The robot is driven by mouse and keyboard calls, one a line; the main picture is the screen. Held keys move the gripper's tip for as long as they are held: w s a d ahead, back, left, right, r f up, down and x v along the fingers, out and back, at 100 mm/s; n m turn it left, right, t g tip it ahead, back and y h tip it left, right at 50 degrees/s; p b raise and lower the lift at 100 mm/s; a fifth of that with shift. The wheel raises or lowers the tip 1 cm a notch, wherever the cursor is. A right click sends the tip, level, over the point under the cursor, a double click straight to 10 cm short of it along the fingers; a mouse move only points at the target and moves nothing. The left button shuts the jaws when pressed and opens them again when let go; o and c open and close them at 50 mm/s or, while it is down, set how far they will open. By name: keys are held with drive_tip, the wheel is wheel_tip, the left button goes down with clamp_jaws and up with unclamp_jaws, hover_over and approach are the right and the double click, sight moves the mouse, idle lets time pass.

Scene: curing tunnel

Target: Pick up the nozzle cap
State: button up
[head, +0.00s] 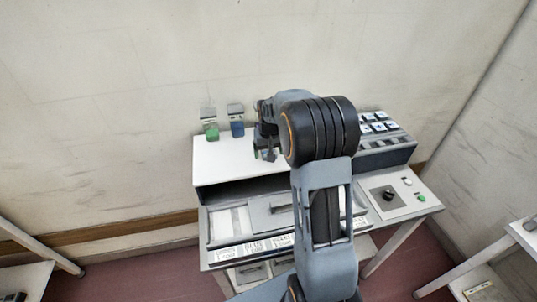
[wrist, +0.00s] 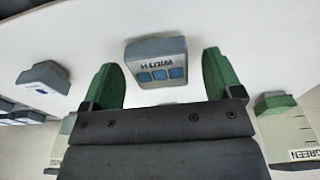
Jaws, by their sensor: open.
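In the head view my gripper (head: 266,151) is over the white cabinet top, partly behind my arm, and the block is hidden there.
A second grey block (wrist: 43,78) lies to the left in the wrist view. A bottle labelled GREEN (wrist: 290,130) stands close at right. In the head view, green (head: 210,128) and blue (head: 236,124) bottles stand at the back of the white cabinet top (head: 222,165). A button panel (head: 385,135) is at right.

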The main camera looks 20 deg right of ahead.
drive_tip(key=c, duration=1)
drive_tip(key=shift+c, duration=0.2)
drive_tip(key=shift+r, duration=0.2)
